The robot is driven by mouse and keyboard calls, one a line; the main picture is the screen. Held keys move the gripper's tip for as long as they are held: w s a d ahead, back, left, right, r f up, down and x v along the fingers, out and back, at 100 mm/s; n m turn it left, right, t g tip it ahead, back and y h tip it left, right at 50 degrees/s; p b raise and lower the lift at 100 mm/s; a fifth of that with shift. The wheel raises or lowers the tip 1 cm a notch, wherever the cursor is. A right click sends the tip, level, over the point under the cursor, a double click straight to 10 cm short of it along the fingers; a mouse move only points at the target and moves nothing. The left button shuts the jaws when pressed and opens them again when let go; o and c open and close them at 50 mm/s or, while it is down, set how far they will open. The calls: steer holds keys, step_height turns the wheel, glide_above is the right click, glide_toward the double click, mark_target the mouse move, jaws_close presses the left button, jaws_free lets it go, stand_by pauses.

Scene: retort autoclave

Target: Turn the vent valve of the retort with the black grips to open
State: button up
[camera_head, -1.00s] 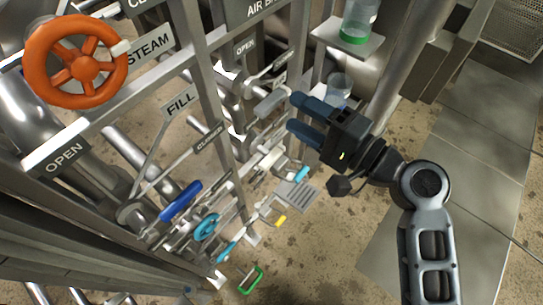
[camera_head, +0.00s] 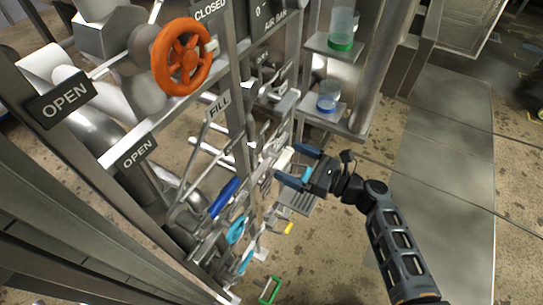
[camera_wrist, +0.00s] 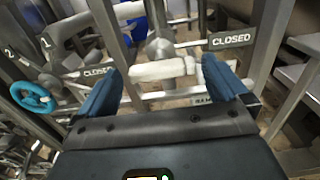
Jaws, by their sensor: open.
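My gripper (camera_head: 294,166) is open beside the lower pipework of the retort's valve frame. In the wrist view its two dark blue fingers (camera_wrist: 160,90) stand on either side of a pale, off-white lever handle (camera_wrist: 160,70). The handle lies crosswise between the fingertips, and I cannot tell whether they touch it. In the head view the pale handle (camera_head: 284,157) shows near the fingertips. I see no clear vent label or black grips.
A blue lever (camera_head: 223,198) and teal wheel (camera_head: 236,230) sit lower. Shelves with a green-based jar (camera_head: 341,29) and blue-based jar (camera_head: 328,97) are above.

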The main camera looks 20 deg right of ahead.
mark_target(288, 160)
steer(key=shift+x, duration=2.35)
steer(key=c, duration=0.8)
steer(key=shift+f+n, duration=0.1)
steer(key=shift+n, duration=0.2)
steer(key=shift+n+b, duration=2.25)
steer(key=shift+n, duration=0.35)
